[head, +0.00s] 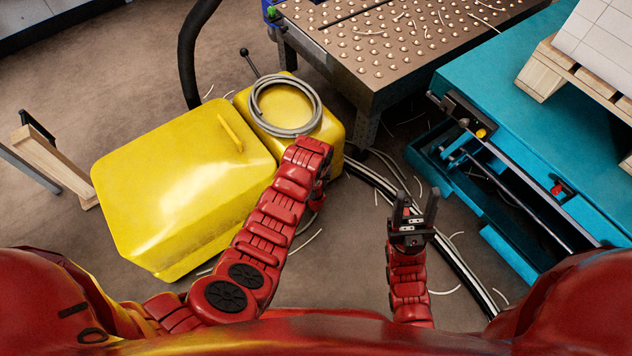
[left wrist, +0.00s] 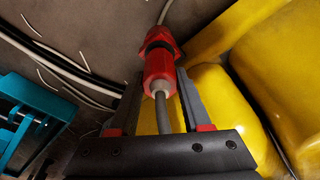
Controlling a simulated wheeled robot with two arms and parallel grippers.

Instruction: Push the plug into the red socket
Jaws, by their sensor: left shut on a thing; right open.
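In the left wrist view a red plug (left wrist: 158,70) with a grey cable (left wrist: 163,112) running back toward the camera sits between the fingers of my left gripper (left wrist: 160,85), which is shut on it. Directly beyond its front end is another red part with a dark ring, which looks like the red socket (left wrist: 160,36). The two are in line; I cannot tell how far the plug is in. In the head view my left arm hides the plug and socket. My right gripper (head: 414,204) is open and empty, pointing up the picture above the floor.
A yellow machine (head: 175,190) with a coiled grey hose (head: 262,125) stands beside my left arm. Cables (head: 450,255) and pale scraps lie on the floor.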

